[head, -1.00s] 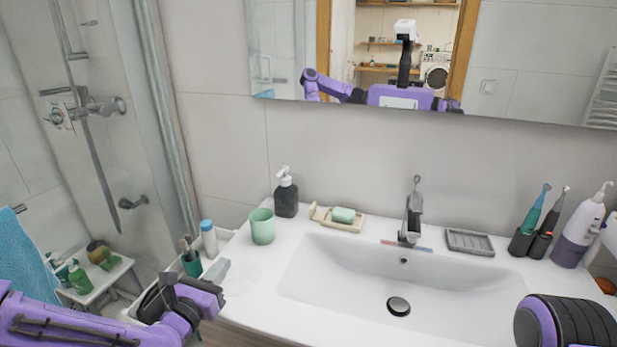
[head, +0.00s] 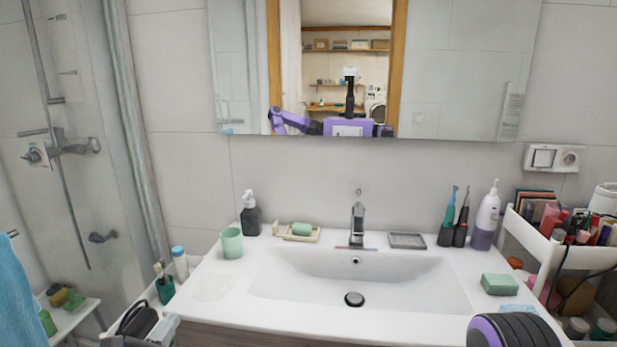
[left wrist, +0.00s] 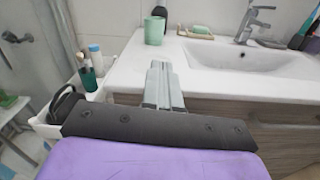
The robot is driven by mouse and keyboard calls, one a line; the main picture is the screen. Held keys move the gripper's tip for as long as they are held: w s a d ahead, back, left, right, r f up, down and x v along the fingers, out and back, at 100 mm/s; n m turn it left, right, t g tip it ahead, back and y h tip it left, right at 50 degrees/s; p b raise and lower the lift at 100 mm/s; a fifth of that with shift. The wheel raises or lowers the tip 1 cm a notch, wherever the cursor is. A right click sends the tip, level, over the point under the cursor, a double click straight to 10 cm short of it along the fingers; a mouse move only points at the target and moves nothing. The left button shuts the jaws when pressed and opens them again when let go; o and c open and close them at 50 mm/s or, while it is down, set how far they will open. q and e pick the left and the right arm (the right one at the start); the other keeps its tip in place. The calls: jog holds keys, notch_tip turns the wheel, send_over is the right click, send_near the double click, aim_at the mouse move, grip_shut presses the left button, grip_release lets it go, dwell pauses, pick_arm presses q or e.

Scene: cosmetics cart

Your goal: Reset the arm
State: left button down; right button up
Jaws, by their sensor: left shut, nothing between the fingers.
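My left gripper (head: 166,328) shows only in part at the bottom left edge of the head view, low beside the counter's left front corner. In the left wrist view its grey fingers (left wrist: 163,84) are together, pointing forward toward the counter, with nothing between them. Part of my right arm (head: 512,331), a purple and black rounded link, shows at the bottom right. My right gripper is not in view.
The white sink counter (head: 225,308) holds a green cup (head: 232,243), dark soap dispenser (head: 250,214) and green sponge (head: 499,284). A white bin (left wrist: 47,128) with bottles stands left. A loaded white cart (head: 522,236) stands right.

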pick_arm(q)
jog(key=s+f+m+g+y, duration=0.1)
jog(key=s+f+m+g, duration=0.2)
jog(key=f+m, duration=0.35)
jog(key=s+a+f+m+g+y, duration=0.1)
jog(key=s+f+m+g+y, duration=0.2)
jog(key=f+m, duration=0.35)
jog(key=s+f+m+g, duration=0.3)
jog(key=s+f+m, duration=0.1)
jog(key=f+m, duration=0.25)
jog(key=s+f+m+g+y, duration=0.1)
jog(key=s+f+m+g, duration=0.2)
jog(key=s, duration=0.6)
jog(key=s+a+f+m+g+y, duration=0.1)
jog(key=s+f+m, duration=0.3)
jog(key=s+f, duration=0.4)
jog(key=shift+s+f+g, duration=0.15)
jog(key=shift+s+g, duration=0.75)
jog(key=shift+s, duration=0.35)
